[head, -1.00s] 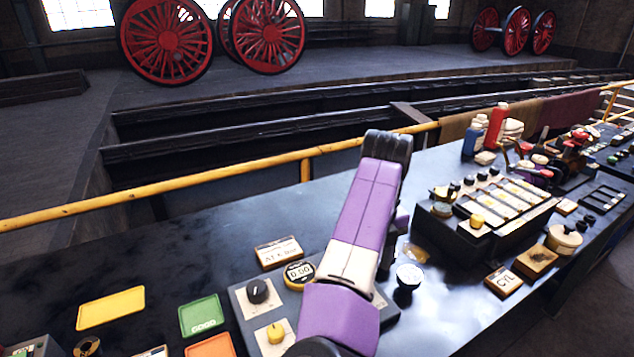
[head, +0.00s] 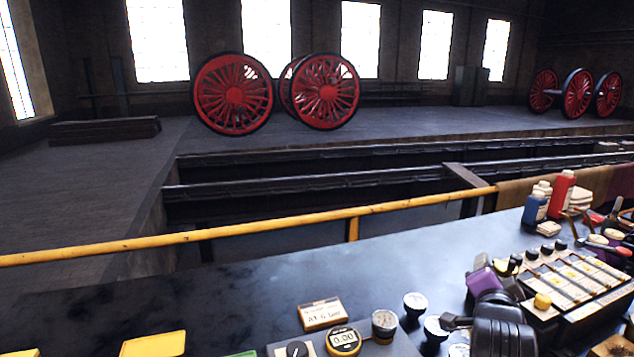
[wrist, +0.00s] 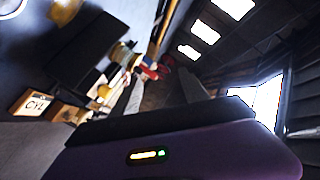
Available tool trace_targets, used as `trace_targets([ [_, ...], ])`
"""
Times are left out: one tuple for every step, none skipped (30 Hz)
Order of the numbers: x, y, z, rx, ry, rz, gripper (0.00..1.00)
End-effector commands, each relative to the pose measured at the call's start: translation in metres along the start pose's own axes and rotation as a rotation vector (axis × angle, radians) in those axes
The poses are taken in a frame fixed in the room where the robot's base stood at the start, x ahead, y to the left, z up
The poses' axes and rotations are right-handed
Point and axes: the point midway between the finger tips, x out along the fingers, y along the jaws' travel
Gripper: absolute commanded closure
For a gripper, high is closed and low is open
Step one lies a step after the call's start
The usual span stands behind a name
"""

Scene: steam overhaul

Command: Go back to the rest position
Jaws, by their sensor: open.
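My arm (head: 500,330) shows at the lower right of the head view as black and purple parts, low in front of the block of labelled levers. In the wrist view, the purple body of my gripper (wrist: 165,145), with a small lit strip and a dark edge, fills the bottom of the picture. The fingertips cannot be made out clearly, and nothing held shows. The wrist view is tilted, with the bench at left and bright windows at right.
The dark bench (head: 230,300) carries a round gauge (head: 343,340), a lettered sign (head: 321,314), a lever block (head: 580,275) and bottles (head: 562,192). A yellow rail (head: 250,233) runs behind it. Red wheels (head: 234,94) stand beyond. The bench's middle left is clear.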

Motion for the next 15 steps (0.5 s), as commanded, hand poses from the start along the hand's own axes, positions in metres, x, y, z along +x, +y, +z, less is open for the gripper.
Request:
trace_targets([
  [-0.009, 0.008, -0.001, -0.091, 0.023, -0.045, 0.48],
  [-0.015, 0.010, 0.000, -0.144, 0.036, -0.076, 0.48],
  [-0.024, 0.013, 0.001, -0.214, 0.053, -0.116, 0.48],
  [-0.031, 0.015, 0.001, -0.262, 0.065, -0.145, 0.48],
  [-0.038, 0.017, 0.003, -0.310, 0.076, -0.172, 0.48],
  [-0.049, 0.020, 0.006, -0.372, 0.090, -0.210, 0.48],
  [-0.057, 0.023, 0.008, -0.416, 0.100, -0.235, 0.48],
  [-0.065, 0.026, 0.010, -0.458, 0.109, -0.261, 0.48],
  [-0.077, 0.030, 0.014, -0.512, 0.121, -0.295, 0.48],
  [-0.086, 0.033, 0.018, -0.551, 0.127, -0.320, 0.48],
  [-0.096, 0.037, 0.020, -0.587, 0.134, -0.343, 0.48],
  [-0.109, 0.042, 0.025, -0.632, 0.142, -0.374, 0.48],
  [-0.119, 0.045, 0.028, -0.665, 0.147, -0.396, 0.48],
  [-0.130, 0.049, 0.032, -0.697, 0.152, -0.418, 0.48],
  [-0.143, 0.055, 0.036, -0.734, 0.157, -0.445, 0.48],
])
